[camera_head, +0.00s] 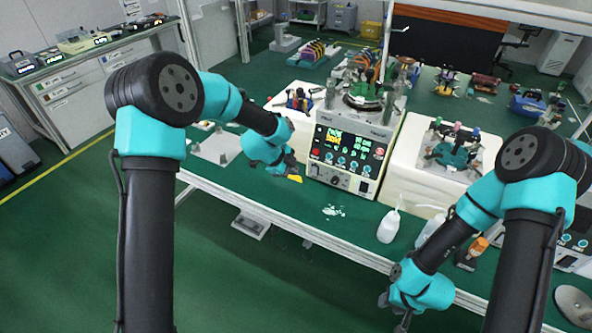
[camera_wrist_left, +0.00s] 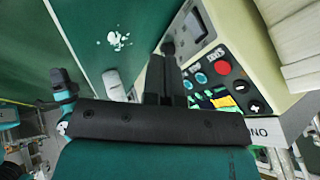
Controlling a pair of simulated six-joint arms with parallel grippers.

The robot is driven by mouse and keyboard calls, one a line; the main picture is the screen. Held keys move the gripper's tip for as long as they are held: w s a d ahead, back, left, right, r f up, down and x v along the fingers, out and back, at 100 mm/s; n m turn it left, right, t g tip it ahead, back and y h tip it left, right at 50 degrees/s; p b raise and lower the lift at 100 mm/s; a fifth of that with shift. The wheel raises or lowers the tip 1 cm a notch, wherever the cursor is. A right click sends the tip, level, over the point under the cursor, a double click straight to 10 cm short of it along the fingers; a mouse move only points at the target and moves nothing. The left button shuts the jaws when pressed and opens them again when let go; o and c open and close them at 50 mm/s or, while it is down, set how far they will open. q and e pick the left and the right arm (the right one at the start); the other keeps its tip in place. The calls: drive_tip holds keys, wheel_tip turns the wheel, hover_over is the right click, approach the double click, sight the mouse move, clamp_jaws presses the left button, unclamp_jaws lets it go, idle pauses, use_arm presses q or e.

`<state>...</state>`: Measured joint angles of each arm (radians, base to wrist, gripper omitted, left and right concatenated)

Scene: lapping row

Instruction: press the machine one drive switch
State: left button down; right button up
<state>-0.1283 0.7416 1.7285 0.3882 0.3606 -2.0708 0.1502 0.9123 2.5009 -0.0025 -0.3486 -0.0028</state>
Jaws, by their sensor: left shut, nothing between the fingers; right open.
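Machine one's control panel (camera_head: 345,158) faces the front of the green bench, with lit text, blue knobs and a red button (camera_wrist_left: 223,68). A grey plate with a dark control (camera_wrist_left: 196,26) sits low on the panel. It also shows in the head view (camera_head: 339,181). I cannot read which control is the drive switch. My left gripper (camera_head: 291,170) is shut and empty, just left of the panel's lower part. In the left wrist view its fingertips (camera_wrist_left: 168,48) overlap the panel's edge; contact cannot be told. My right gripper (camera_head: 403,322) is open at the bottom edge, mostly cut off.
A white wash bottle (camera_head: 388,226) stands on the bench right of the panel, with another bottle beside it. White fragments (camera_head: 334,211) lie on the bench front. A second machine (camera_head: 448,165) stands to the right.

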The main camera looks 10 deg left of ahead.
sight(315, 174)
use_arm(q)
drive_tip(key=x, duration=0.8)
drive_tip(key=shift+f, duration=0.1)
drive_tip(key=w, duration=0.2)
drive_tip(key=d+f, duration=0.1)
drive_tip(key=shift+w+d, duration=0.1)
drive_tip(key=shift+w, duration=0.3)
drive_tip(key=shift+w+d, duration=0.2)
drive_tip(key=shift+w, duration=0.35)
drive_tip(key=shift+w, duration=0.25)
drive_tip(key=shift+r, duration=0.1)
drive_tip(key=shift+r, duration=0.7)
